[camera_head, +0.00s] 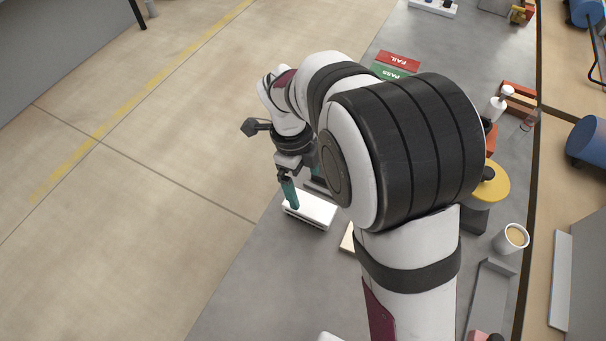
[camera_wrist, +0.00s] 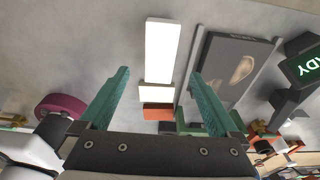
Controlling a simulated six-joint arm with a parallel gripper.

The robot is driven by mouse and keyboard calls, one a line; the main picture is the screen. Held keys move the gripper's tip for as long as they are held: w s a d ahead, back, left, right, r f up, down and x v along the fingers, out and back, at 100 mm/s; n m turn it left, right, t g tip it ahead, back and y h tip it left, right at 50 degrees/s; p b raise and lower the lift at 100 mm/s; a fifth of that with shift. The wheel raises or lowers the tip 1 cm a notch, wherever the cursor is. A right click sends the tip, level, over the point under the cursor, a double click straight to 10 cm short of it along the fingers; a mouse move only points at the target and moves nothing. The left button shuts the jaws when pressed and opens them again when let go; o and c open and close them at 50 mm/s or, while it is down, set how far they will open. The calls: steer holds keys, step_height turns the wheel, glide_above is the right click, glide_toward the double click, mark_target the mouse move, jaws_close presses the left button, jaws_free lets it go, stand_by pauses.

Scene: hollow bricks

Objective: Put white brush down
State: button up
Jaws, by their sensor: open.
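The white brush (camera_head: 311,211) lies on the grey table near its left edge in the head view, with its bristle side down. My gripper (camera_head: 291,200) is over it, with a teal finger in front of its upper left part. Whether that finger touches it cannot be told. In the wrist view my gripper (camera_wrist: 160,92) has its two teal fingers wide apart with nothing clamped between them. A long white piece, which looks like the brush (camera_wrist: 160,48), lies beyond and between the fingers. My arm hides part of the table around the brush.
Red FAIL (camera_head: 399,61) and green PASS (camera_head: 388,73) signs lie beyond my arm. A cup (camera_head: 511,239), a yellow disc (camera_head: 489,182) and a white bottle (camera_head: 495,109) stand to the right. A dark framed panel (camera_wrist: 232,68) is beside the right finger.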

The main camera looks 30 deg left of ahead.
steer(key=s+d+r+n+y, duration=0.15)
steer(key=d+r+n, duration=0.25)
steer(key=d+r, duration=0.6)
steer(key=s+d+n+y, duration=0.2)
steer(key=s+d+n, duration=0.6)
steer(key=s+d, duration=0.5)
steer(key=shift+s, duration=0.55)
steer(key=shift+o, duration=0.2)
